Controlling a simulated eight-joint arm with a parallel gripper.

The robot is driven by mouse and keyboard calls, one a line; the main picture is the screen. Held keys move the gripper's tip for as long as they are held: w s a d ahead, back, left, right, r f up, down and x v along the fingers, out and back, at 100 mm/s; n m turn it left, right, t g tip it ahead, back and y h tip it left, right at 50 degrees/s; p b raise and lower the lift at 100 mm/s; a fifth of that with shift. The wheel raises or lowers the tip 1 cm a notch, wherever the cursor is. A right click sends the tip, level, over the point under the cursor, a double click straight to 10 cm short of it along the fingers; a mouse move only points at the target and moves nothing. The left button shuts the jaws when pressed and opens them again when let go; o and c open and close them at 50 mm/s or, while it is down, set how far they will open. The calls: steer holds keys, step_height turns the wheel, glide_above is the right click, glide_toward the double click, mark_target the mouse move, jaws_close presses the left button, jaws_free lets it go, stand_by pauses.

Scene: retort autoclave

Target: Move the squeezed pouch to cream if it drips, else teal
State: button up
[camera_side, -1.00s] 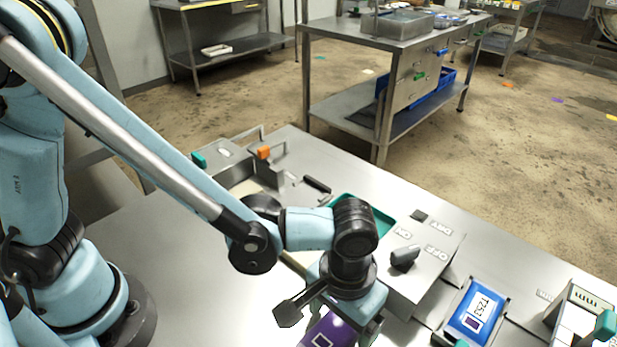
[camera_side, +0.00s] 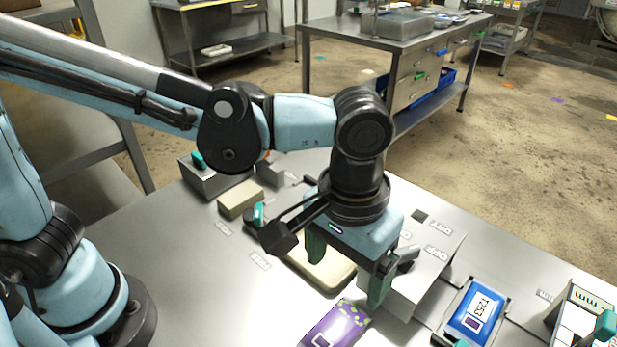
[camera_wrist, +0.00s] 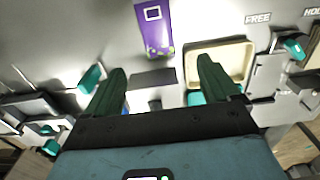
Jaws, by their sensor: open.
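A purple pouch (camera_side: 330,328) with a white-framed label and a yellow-green patterned end lies on the steel bench at the bottom of the side view. It also shows at the top of the wrist view (camera_wrist: 153,30). I cannot make out any drip. My gripper (camera_side: 347,275) is open and empty above the bench, apart from the pouch. The cream tray (camera_side: 328,280) lies partly hidden behind my fingers; in the wrist view (camera_wrist: 246,62) it looks empty. The teal tray is hidden behind my gripper in the side view.
A grey box (camera_side: 425,285) with a lever and printed words stands to the right of my gripper. A blue pouch (camera_side: 472,312) marked T253 lies in a holder farther right. A beige block (camera_side: 241,199) sits at the back left. Bare bench lies left of the purple pouch.

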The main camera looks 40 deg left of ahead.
steer(key=w+a+t, duration=0.1)
steer(key=a+t, duration=0.2)
steer(key=a, duration=0.9)
steer(key=w+a+r+t, duration=0.1)
steer(key=w+a+t, duration=0.1)
steer(key=a, duration=1)
steer(key=shift+a+t, duration=0.4)
steer(key=shift+t, duration=0.4)
steer(key=shift+o, duration=0.4)
steer(key=shift+s+a, duration=0.1)
steer(key=shift+a, duration=0.3)
steer(key=shift+d, duration=0.15)
